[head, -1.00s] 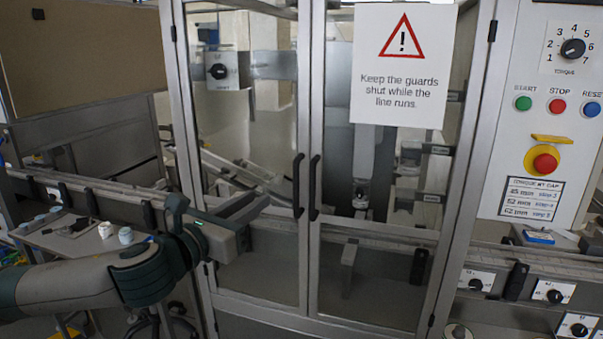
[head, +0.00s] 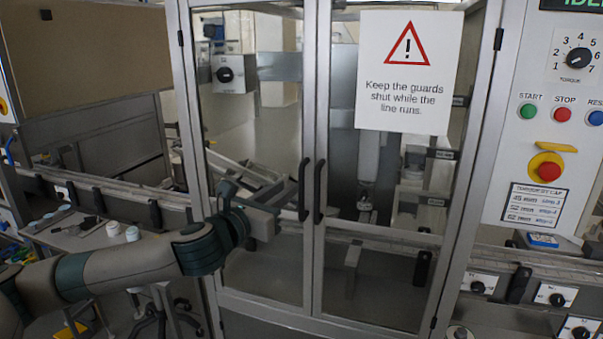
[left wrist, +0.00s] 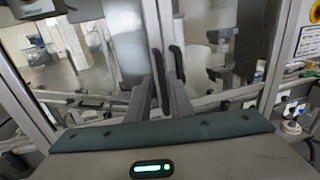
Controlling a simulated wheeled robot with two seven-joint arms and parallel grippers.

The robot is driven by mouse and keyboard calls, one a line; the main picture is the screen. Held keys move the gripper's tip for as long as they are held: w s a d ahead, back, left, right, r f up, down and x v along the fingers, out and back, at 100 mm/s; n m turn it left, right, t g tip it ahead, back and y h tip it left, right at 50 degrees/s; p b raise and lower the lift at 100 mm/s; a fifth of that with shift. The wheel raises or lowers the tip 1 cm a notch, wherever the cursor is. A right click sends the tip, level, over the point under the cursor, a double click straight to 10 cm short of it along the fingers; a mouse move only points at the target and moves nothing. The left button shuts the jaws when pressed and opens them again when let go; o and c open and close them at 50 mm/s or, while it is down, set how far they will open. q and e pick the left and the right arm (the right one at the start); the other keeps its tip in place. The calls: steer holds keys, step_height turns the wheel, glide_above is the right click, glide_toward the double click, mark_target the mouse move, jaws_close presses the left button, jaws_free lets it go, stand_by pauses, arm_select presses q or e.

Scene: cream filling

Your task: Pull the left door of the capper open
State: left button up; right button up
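The capper's left door (head: 235,150) is a clear panel in a grey metal frame, and it looks shut. Its black upright handle (head: 304,190) is by the middle seam; it also shows in the left wrist view (left wrist: 160,78). The right door's handle (head: 319,192) stands just right of it. My left gripper (head: 282,208) is in front of the left door, close to the left handle's lower part. In the left wrist view its two fingers (left wrist: 163,85) are apart, with the left handle appearing between them; contact cannot be told. My right gripper is out of view.
The right door (head: 385,270), with a warning sign (head: 408,70), looks shut too. A control panel (head: 545,130) with buttons and a red stop knob stands at the right. A conveyor rail (head: 110,190) runs left of the capper. A small table with white caps (head: 132,233) is at lower left.

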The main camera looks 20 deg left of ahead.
mark_target(300, 179)
arm_select(q)
steer(key=p+x, duration=0.2)
steer(key=x, duration=0.7)
steer(key=shift+s, duration=0.1)
steer(key=shift+c, duration=0.7)
jaws_close()
